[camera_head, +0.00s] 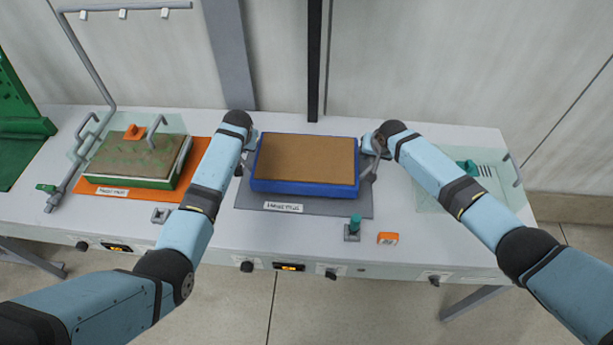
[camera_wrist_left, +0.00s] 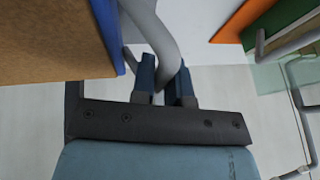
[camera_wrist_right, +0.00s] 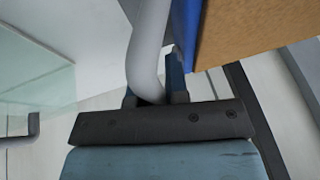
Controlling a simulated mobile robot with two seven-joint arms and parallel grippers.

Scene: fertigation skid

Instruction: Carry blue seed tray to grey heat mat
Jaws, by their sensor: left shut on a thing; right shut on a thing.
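The blue seed tray (camera_head: 305,188), filled with brown soil, is over the grey heat mat (camera_head: 245,201) in the middle of the bench. Whether it rests on the mat or hangs just above it I cannot tell. My left gripper (camera_head: 245,150) is at the tray's left end, shut on its grey handle, which shows in the left wrist view (camera_wrist_left: 160,40). My right gripper (camera_head: 372,150) is at the right end, shut on the other grey handle, which shows in the right wrist view (camera_wrist_right: 148,50). The tray looks about level.
A teal-knobbed switch (camera_head: 354,228) and an orange box (camera_head: 388,238) sit in front of the grey mat. A clear lid (camera_head: 445,195) lies at the right.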

